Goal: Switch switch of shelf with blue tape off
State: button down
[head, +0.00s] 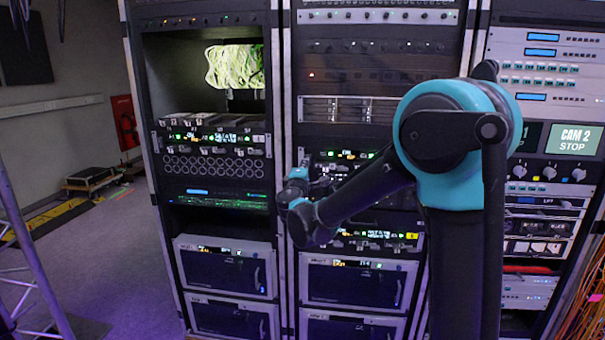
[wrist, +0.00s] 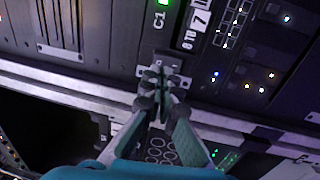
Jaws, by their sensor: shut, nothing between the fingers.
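My gripper (wrist: 160,78) is shut and empty, with its fingertips close together in the wrist view. The fingertips are in front of a dark rack panel (wrist: 110,35), close to a small grey fitting (wrist: 167,62). I cannot tell whether that fitting is the switch, or whether the fingers touch it. In the head view my gripper (head: 299,168) is small, near the upright between the left and middle racks, and its fingertips are hard to make out. No blue tape is clearly recognisable in either view, so the marked shelf cannot be told.
The left rack (head: 137,100) holds several panels and lower dark units (head: 225,268). My arm hides part of the middle rack (head: 285,90). The right rack has a CAM 2 STOP screen (head: 574,139). Orange cables (head: 583,305) hang at the lower right. Open floor (head: 110,235) lies left.

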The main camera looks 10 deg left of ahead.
aim_at(307, 157)
jog(key=shift+w+r, duration=0.15)
jog(key=shift+w, duration=1.2)
jog(key=shift+w+d+r, duration=0.1)
jog(key=shift+w+r, duration=0.1)
jog(key=shift+w, duration=0.2)
jog(key=shift+s, duration=0.25)
